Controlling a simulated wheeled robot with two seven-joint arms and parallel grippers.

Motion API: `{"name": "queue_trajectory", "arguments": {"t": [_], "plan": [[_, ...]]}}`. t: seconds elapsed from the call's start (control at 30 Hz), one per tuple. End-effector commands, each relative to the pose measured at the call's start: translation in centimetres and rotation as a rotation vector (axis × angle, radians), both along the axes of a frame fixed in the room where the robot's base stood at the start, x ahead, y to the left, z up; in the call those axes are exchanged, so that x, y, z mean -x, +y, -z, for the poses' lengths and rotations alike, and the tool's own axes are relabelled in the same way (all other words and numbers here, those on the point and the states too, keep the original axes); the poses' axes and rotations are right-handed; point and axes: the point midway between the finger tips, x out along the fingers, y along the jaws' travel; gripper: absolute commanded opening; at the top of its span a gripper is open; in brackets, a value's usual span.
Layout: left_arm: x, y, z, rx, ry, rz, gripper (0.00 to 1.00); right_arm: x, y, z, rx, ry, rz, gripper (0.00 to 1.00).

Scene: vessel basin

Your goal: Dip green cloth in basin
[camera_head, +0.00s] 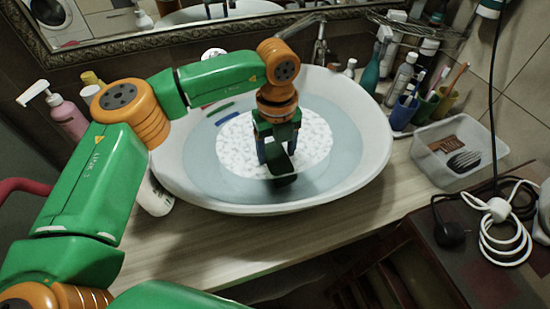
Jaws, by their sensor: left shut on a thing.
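The white basin (372,150) stands on the counter and holds water, with a white speckled oval patch (235,150) in its middle. My left gripper (279,152) points down inside the basin, over that patch. It is shut on a dark green piece, which looks like the green cloth (283,180). The cloth hangs low between and below the fingers. Its lower end is dark, and I cannot tell whether it touches the water. My right gripper is not in view.
A pink pump bottle (66,115) stands left of the basin. Several bottles and a blue cup (402,113) stand to the right, near a clear tray (430,160). A white coiled cable (497,232) lies at far right. The counter front (240,245) is clear.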

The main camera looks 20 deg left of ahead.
Motion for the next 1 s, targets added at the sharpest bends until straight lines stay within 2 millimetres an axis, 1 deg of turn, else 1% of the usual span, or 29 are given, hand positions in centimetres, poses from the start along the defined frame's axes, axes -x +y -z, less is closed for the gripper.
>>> {"name": "queue_trajectory", "arguments": {"t": [0.13, 0.37, 0.7, 0.93, 1.0], "plan": [[-0.4, -0.6, -0.1, 0.0, 0.0, 0.0, 0.22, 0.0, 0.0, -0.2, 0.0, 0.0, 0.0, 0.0], [-0.4, -0.6, 0.0, 0.0, 0.0, 0.0, 0.22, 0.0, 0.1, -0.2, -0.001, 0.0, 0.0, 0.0], [0.2, 0.4, 0.1, 0.0, 0.0, -0.001, 0.22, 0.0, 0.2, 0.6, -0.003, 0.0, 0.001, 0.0], [0.3, 0.4, 0.0, 0.0, 0.0, -0.001, 0.22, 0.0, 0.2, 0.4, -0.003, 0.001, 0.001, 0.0], [0.3, 0.4, -0.3, 0.0, 0.0, -0.001, 0.22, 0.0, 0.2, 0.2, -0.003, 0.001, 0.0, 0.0]]}}
